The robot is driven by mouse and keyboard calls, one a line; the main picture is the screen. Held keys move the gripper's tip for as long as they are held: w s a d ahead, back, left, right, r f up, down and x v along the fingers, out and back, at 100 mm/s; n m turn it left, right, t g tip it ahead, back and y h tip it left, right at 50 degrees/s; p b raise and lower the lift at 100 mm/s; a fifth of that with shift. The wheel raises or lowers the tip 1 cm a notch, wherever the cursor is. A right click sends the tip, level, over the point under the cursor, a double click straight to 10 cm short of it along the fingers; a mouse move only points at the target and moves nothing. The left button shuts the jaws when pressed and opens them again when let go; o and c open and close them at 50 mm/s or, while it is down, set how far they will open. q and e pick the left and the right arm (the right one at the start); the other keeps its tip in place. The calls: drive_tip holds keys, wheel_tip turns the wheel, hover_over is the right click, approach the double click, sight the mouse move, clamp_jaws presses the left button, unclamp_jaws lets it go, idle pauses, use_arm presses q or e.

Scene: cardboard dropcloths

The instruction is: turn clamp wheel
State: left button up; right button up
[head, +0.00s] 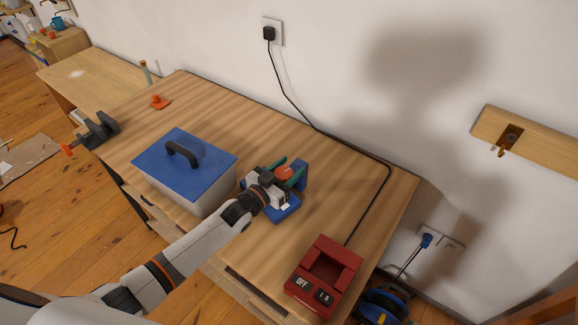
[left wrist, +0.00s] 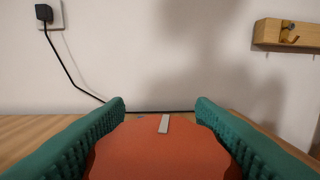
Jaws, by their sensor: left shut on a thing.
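The orange clamp wheel (head: 283,173) belongs to a blue clamp (head: 299,177) on the wooden workbench. My left gripper (head: 285,172) reaches it from the left, its green fingers on either side of the wheel. In the left wrist view the wheel (left wrist: 160,150) fills the space between the two green fingers (left wrist: 160,118), with a pale grey mark near its far edge. The left gripper is shut on the wheel. My arm and gripper hide part of the clamp. My right gripper is not in view.
A grey box with a blue lid (head: 200,158) stands left of the clamp. A red device with OFF and I/O labels (head: 323,275) sits at the right front, its black cable (head: 376,202) running to the wall. A dark vise (head: 97,131) is at the far left edge.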

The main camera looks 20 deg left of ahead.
use_arm(q)
drive_tip(key=shift+a+n+t+y+p, duration=0.15)
drive_tip(key=shift+n+t+y+p, duration=0.35)
drive_tip(key=shift+n+y, duration=1.1)
drive_tip(key=shift+a+y, duration=0.1)
drive_tip(key=shift+y, duration=0.5)
drive_tip(key=shift+w, duration=0.1)
drive_tip(key=o, duration=1)
drive_tip(key=shift+s, duration=0.3)
drive_tip(key=s, duration=0.3)
drive_tip(key=s+a+b, duration=0.1)
drive_tip(key=s, duration=0.3)
drive_tip(key=s+a, duration=0.1)
drive_tip(key=s, duration=0.3)
drive_tip(key=shift+s+b, duration=0.15)
drive_tip(key=shift+b, duration=0.2)
